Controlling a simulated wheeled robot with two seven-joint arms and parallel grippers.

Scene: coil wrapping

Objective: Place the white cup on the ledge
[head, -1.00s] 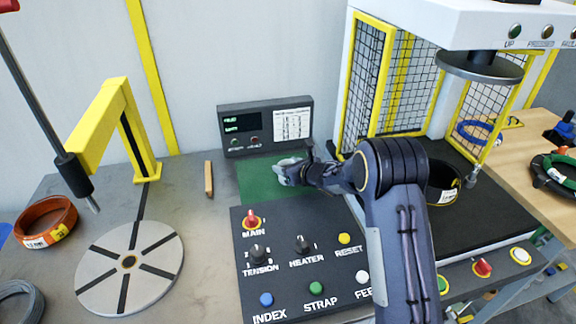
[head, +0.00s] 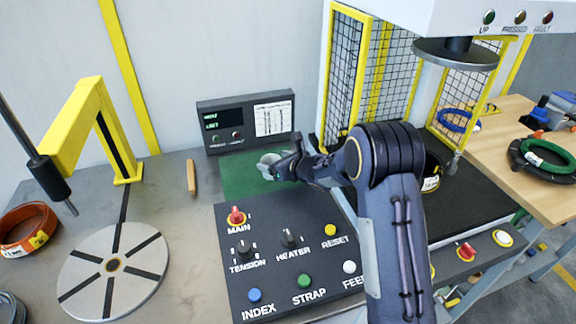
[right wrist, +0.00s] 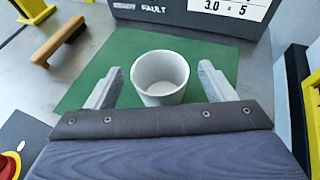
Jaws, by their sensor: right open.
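The white cup (right wrist: 160,78) stands upright and open-topped on the green mat (right wrist: 215,63). In the right wrist view it sits between the two fingers of my right gripper (right wrist: 157,80), with a gap on each side. The gripper is open and not closed on the cup. In the head view the cup (head: 266,163) is small and partly hidden by my right gripper (head: 278,167) in front of the display box. My left gripper is not in view. I cannot tell which surface is the ledge.
The display box (head: 246,122) stands just behind the mat. The control panel (head: 270,250) with knobs and buttons lies in front. A round turntable (head: 85,275) and the caged press (head: 372,75) flank the area.

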